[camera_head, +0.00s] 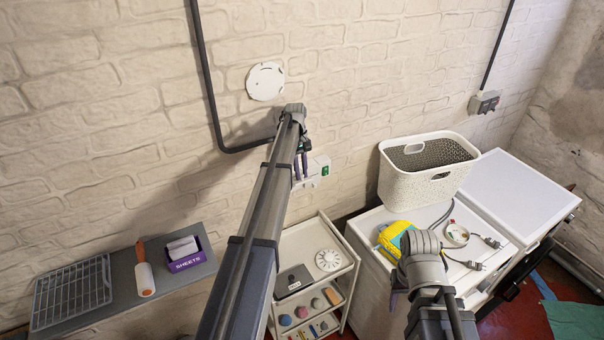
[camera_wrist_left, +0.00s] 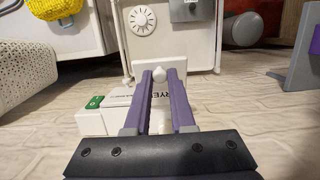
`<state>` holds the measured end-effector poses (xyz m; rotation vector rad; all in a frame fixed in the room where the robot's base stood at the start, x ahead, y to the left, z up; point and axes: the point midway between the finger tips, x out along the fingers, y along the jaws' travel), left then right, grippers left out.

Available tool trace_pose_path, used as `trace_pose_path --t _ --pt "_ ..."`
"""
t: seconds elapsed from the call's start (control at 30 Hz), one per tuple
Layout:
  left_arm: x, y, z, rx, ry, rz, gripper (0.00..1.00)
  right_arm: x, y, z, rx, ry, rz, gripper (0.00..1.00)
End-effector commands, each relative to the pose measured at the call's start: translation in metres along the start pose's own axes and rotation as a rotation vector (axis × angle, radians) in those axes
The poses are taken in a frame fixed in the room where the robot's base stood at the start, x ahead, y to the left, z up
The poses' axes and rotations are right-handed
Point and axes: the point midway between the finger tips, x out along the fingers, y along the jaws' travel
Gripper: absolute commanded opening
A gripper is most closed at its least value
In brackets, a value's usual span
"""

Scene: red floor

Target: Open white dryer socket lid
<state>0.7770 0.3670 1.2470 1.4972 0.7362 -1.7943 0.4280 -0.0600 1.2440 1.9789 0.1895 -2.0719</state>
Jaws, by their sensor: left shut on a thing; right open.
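The white dryer socket (camera_head: 316,178) sits low on the brick wall, with a green switch (camera_head: 325,170) at its right end. In the left wrist view the socket (camera_wrist_left: 92,124) shows behind my purple fingers, with the green switch (camera_wrist_left: 95,102) and part of a label ending in "YE". My left gripper (camera_head: 301,168) is at the socket. In the left wrist view its fingers (camera_wrist_left: 160,74) are shut on a small white part, seemingly the lid's edge; the fingers hide much of the lid, so its angle is unclear. My right gripper (camera_head: 396,292) is over the white appliance, mostly hidden by its wrist.
A white cart (camera_head: 338,245) stands below the socket. A white basket (camera_head: 400,187), a yellow-blue cloth (camera_head: 392,237) and cables lie on the white appliance (camera_head: 368,232). A grey shelf (camera_head: 120,275) with a purple box (camera_head: 187,262) is at left. A black conduit (camera_head: 208,90) runs down the wall.

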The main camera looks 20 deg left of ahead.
Motion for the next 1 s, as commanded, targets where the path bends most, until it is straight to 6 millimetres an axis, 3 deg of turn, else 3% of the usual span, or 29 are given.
trace_pose_path --t 0.53,0.57,0.8,1.0 --pt "-0.0013 -0.0006 -0.0007 0.000 -0.020 -0.001 0.00 -0.0003 0.0000 0.0000 0.001 0.000 0.000 0.50" --pt "-0.0013 -0.0006 -0.0007 0.000 -0.020 -0.001 0.25 -0.0003 0.0000 0.0000 0.001 0.000 0.000 0.50" --pt "-0.0014 -0.0003 -0.0008 0.000 -0.020 0.000 0.52 -0.0004 0.0001 0.0000 0.000 0.000 0.000 0.50" --pt "-0.0014 -0.0002 -0.0007 0.000 -0.020 0.000 0.52 -0.0004 0.0001 0.0000 0.000 0.000 0.000 0.50"
